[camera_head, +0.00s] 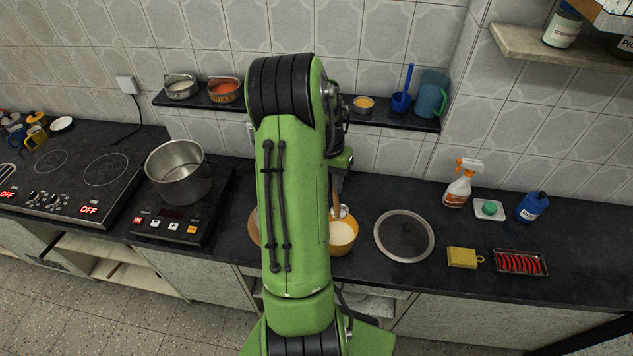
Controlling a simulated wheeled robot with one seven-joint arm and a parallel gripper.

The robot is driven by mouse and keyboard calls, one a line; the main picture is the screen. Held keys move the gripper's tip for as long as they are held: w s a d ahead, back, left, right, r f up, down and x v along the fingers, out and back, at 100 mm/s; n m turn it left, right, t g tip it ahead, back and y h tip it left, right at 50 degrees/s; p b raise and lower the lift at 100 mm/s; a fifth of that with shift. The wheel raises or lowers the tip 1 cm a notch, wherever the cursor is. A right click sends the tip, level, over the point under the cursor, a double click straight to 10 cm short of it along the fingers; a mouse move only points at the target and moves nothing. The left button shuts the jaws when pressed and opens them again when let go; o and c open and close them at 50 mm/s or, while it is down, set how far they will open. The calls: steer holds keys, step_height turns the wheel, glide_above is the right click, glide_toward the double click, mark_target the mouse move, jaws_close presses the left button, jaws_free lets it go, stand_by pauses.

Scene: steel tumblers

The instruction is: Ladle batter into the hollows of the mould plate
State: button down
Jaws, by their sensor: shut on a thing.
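A yellow-orange bowl (344,248) holds pale batter (341,232) on the dark counter, just right of my green arm. A ladle (336,203) with a brownish handle stands over the bowl, its metal part at the bowl's far side. My gripper (338,184) is above the bowl, mostly hidden by my arm, and shut on the ladle's handle; its fingertips are not clear. A brownish round edge (255,229) shows left of my arm; the rest is hidden, so I cannot tell whether it is the mould plate. No hollows are visible.
A round dark lid-like disc (403,236) lies right of the bowl. A steel pot (179,172) stands left on a hot plate (176,225). A wall shelf (385,117) runs behind.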

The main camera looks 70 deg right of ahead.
steer(key=shift+w+f+b, duration=0.3)
steer(key=shift+f+b, duration=0.15)
steer(key=shift+f, duration=0.35)
step_height(320, 180, down, 13)
steer(key=b, duration=1)
steer(key=shift+s, duration=0.25)
step_height(320, 180, up, 10)
steer(key=w+p, duration=0.1)
steer(key=p, duration=0.6)
steer(key=shift+w+d, duration=0.25)
steer(key=shift+f, duration=0.1)
